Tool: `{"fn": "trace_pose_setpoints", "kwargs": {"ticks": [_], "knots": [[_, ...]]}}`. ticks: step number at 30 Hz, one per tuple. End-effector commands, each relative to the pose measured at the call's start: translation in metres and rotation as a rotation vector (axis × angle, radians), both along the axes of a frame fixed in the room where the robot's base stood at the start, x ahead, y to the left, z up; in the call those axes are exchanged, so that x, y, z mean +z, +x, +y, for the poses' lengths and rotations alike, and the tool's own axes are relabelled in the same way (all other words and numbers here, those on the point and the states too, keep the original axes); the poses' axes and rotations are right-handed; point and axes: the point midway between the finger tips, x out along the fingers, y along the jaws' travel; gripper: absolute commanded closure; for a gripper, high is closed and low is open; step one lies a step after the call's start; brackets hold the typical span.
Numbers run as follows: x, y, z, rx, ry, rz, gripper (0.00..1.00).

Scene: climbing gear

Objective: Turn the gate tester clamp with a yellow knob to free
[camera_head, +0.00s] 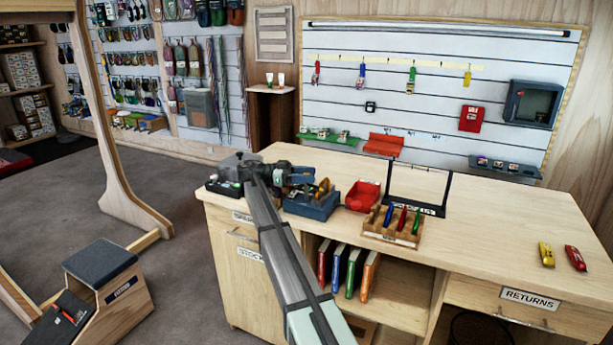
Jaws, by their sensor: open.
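My gripper (310,178) is at the far left part of the wooden workbench, at the end of my arm, which reaches up from the bottom of the picture. It is small and dark here; I take it as open, with nothing visible in it. Just below and beside it stands a blue box-like fixture (312,207) with yellow-orange parts (323,186) on top. This may be the gate tester clamp and its knob, but the knob's setting is too small to read. My gripper partly covers the fixture's top; I cannot tell whether they touch.
A red bin (362,195), a wooden rack (393,230) with coloured pieces and a black frame (418,188) stand right of the fixture. Yellow (546,254) and red (575,258) items lie at the far right. The bench top (490,225) between is clear.

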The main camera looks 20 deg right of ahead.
Motion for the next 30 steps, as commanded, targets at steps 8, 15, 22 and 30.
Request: {"fn": "trace_pose_setpoints", "kwargs": {"ticks": [8, 15, 22, 30], "knots": [[0.017, 0.000, 0.000, 0.000, 0.001, -0.001, 0.46], [0.057, 0.001, 0.000, 0.000, -0.001, -0.003, 0.46], [0.087, 0.001, 0.000, 0.000, 0.001, -0.001, 0.46], [0.100, 0.000, 0.000, 0.000, 0.000, 0.000, 0.46]]}}
